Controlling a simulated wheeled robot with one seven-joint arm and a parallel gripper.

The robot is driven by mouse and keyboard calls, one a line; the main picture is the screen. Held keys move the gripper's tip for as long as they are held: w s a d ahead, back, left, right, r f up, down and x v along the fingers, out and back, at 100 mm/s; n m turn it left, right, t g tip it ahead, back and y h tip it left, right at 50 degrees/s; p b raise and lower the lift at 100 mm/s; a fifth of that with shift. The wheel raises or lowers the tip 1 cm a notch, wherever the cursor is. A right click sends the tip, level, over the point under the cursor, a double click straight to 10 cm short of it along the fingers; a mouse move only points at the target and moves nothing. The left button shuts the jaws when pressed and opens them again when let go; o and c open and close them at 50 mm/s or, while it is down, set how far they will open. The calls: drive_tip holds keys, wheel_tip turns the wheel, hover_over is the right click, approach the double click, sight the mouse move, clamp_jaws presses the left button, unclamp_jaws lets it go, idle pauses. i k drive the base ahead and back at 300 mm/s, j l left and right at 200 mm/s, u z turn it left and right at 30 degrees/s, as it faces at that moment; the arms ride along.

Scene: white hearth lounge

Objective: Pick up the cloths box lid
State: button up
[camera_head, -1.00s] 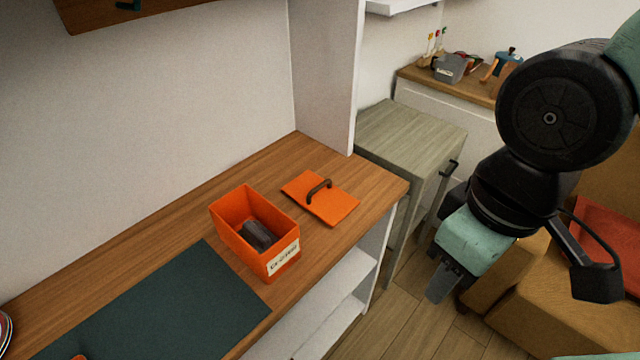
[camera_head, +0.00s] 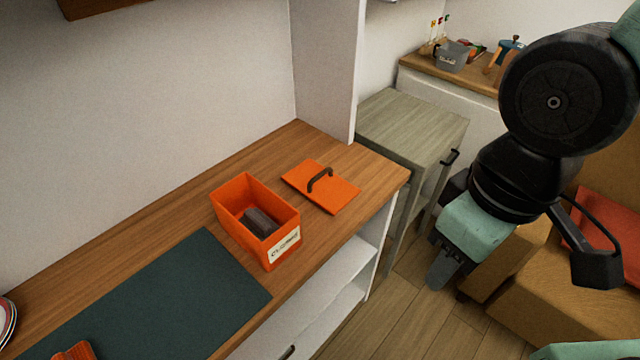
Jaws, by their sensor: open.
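The orange lid (camera_head: 335,193) lies flat on the wooden counter, with a dark arched handle (camera_head: 320,178) on top. The open orange box (camera_head: 236,218) stands beside it to the left, with a white label (camera_head: 285,246) on its front and a dark grey item (camera_head: 259,222) inside. The label's writing is too blurred to read. My gripper (camera_head: 440,275) hangs at the right, beyond the counter's edge and apart from the lid. Its jaws are open and hold nothing that I can see; the fingers are seen small and nearly side-on.
A dark green mat (camera_head: 165,300) covers the counter's front left. An orange item (camera_head: 75,351) and stacked plates (camera_head: 6,322) sit at the lower left. A white upright panel (camera_head: 326,70) rises behind the lid. A grey-green cabinet (camera_head: 412,125) stands beyond the counter.

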sight(319, 183)
drive_tip(key=i+l, duration=0.1)
drive_tip(key=l, duration=0.25)
drive_tip(key=i+l, duration=0.1)
drive_tip(key=l, duration=0.3)
drive_tip(key=u, duration=1.6)
drive_tip(key=l, duration=0.1)
